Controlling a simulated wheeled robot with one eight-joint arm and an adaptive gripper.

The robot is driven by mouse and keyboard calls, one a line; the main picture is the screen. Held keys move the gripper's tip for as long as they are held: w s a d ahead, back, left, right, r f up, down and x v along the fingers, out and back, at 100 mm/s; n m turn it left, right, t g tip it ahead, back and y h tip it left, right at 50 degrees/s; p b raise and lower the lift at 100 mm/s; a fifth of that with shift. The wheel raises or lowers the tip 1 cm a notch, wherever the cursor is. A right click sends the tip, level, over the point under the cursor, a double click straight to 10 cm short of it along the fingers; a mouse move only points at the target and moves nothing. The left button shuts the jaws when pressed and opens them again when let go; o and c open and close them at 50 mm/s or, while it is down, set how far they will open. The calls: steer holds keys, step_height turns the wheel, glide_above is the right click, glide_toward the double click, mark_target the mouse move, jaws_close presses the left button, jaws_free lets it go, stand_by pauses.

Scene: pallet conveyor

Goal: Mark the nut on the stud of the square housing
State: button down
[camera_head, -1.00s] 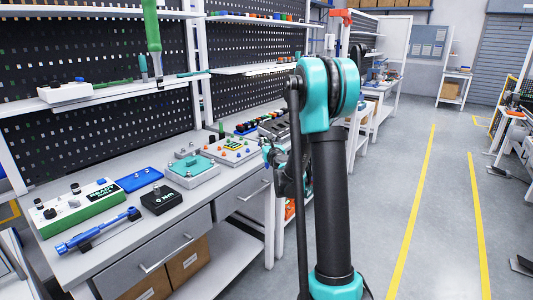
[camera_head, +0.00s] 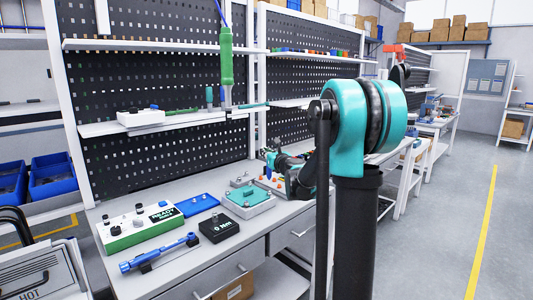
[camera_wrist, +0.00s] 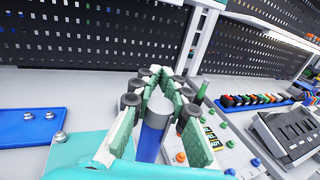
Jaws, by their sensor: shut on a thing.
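The square housing (camera_head: 248,203) is a grey block with a teal top plate and a stud standing up from it, on the bench in the head view. My gripper (camera_head: 268,160) is behind and to the right of it in that view, partly hidden by my arm. In the wrist view my gripper (camera_wrist: 158,88) is shut on a blue cylinder (camera_wrist: 150,138) with a pale grey upper part, perhaps a marker. A pale teal surface at lower left, perhaps the housing's top (camera_wrist: 85,145), is partly in view. I cannot make out the nut on the stud.
A blue mat (camera_head: 198,205) with small metal parts lies left of the housing. Nearby are a black display box (camera_head: 219,229), a blue wrench (camera_head: 160,252) and a green-white READY box (camera_head: 138,228). A green tool (camera_head: 226,55) hangs above. A board with coloured knobs (camera_wrist: 226,140) is right.

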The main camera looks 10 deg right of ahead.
steer(key=shift+f, duration=2.5)
steer(key=shift+r, duration=2.5)
